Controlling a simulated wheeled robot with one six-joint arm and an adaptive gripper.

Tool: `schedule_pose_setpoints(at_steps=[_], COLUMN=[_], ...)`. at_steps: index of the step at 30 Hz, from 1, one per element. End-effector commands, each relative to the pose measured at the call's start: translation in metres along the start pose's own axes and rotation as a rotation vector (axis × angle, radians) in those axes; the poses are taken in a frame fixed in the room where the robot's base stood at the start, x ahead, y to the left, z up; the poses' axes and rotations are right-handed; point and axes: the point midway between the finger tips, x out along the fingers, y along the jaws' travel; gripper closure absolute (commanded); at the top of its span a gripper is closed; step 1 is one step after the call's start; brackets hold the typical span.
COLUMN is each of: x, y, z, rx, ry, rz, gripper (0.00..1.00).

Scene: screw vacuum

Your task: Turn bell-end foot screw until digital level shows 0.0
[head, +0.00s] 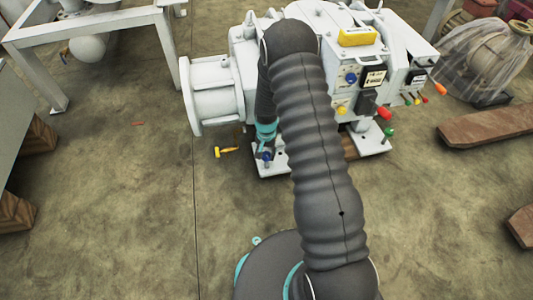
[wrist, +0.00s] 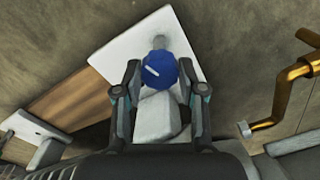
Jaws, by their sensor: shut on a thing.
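The blue-headed foot screw (wrist: 160,72) stands on a white foot plate (wrist: 125,55) of the machine. A pale line marks its head. My gripper (wrist: 159,80) is shut on the blue head, with one finger on each side. In the head view, my gripper (head: 266,150) is low beside the machine's near left foot, and the arm partly hides it. A yellow box (head: 358,37), which looks like the digital level, sits on top of the white machine (head: 225,85). Its reading is too small to make out.
A yellow handle-like thing (head: 226,151) lies left of the foot; a brass crank (wrist: 282,95) shows at right in the wrist view. A green-knobbed foot (head: 388,132) is at right. Wooden beams (head: 490,124) lie farther right. The left floor is mostly clear.

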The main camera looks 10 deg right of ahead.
Motion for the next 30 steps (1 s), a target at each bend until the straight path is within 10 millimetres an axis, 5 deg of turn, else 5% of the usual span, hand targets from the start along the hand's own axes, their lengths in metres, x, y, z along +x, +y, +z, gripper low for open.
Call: schedule_pose_setpoints(at_steps=[3,4,6,19,30], x=[0.0,0.0,0.0,-0.008,-0.074], y=[0.0,0.0,0.0,0.0,-0.001], z=[0.0,0.0,0.0,-0.001,-0.001], rx=[0.0,0.0,-0.001,-0.001,-0.001], ry=[-0.001,-0.001,-0.001,0.002,0.003], rz=[0.001,0.001,0.0,-0.001,-0.002], gripper=[0.95,0.53,0.35,0.35,0.35])
